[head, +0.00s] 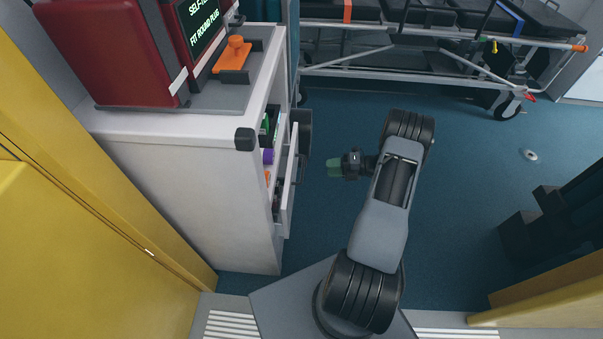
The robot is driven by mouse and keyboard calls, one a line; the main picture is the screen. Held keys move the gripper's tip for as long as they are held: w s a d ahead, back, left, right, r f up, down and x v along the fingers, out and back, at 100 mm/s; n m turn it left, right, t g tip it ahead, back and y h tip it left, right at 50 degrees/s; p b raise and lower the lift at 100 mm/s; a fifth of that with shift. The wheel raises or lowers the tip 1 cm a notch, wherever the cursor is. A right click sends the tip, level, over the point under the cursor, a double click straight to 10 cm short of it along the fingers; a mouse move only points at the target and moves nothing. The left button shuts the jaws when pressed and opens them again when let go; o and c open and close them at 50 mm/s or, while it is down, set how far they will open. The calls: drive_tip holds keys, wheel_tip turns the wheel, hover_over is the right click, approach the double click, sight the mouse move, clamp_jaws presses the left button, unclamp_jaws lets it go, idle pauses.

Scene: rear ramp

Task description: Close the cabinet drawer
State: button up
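The white cabinet (190,180) stands on the left. Its drawer (289,185) sticks out a little on the right side, so it is partly open. Green, purple and orange items (267,157) show in the gap between the cabinet and the drawer front. My gripper (334,168) is to the right of the drawer front, with greenish fingertips pointing left towards it. There is a visible gap between the fingertips and the drawer. The fingers are too small and overlapped to tell open from shut. No object shows in them.
A wheeled stretcher (440,45) stands at the back. Yellow panels (70,240) border the left. Blue floor (470,180) is clear right of my arm.

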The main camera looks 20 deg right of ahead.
sight(302, 169)
drive_tip(key=b+x, duration=0.2)
drive_tip(key=x, duration=0.9)
drive_tip(key=shift+w+a, duration=0.1)
clamp_jaws()
